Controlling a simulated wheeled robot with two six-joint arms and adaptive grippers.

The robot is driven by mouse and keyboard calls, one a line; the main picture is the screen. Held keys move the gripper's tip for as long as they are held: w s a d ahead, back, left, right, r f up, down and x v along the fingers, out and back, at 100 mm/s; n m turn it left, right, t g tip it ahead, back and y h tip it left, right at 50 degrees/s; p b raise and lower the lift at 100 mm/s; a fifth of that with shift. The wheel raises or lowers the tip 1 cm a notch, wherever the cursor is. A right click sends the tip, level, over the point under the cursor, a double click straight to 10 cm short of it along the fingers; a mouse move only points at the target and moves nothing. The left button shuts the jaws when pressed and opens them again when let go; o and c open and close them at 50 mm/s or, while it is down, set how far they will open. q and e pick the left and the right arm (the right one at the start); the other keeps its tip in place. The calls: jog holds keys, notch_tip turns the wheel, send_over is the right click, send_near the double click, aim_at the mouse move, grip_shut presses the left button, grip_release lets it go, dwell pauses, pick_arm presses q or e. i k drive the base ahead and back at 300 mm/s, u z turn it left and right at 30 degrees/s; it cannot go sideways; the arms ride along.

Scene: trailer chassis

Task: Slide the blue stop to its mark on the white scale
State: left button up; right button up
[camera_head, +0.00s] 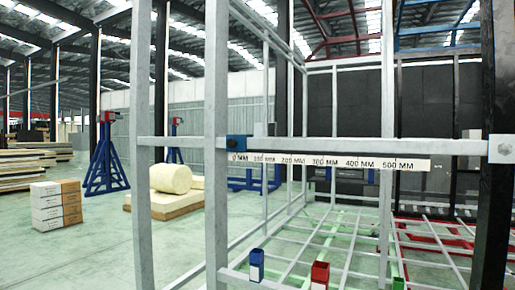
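The blue stop (236,142) is a small block on the grey horizontal rail (400,146), at the left end of the white scale. The white scale (330,162) runs along the rail's lower edge, with black labels from 0 MM at left to 500 MM at right. The stop stands above the 0 MM label. No separate target mark can be made out on the scale. Neither of my grippers shows in the head view.
A grey upright post (217,80) stands just left of the stop, and a grey bracket (501,149) closes the rail's right end. Blue (257,265) and red (320,275) sockets stand on the frame below. Boxes (56,205) and a cream roll (171,179) sit left.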

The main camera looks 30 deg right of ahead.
aim_at(234, 143)
jog(key=z, duration=0.9)
jog(key=i, duration=0.85)
jog(key=z, duration=0.9)
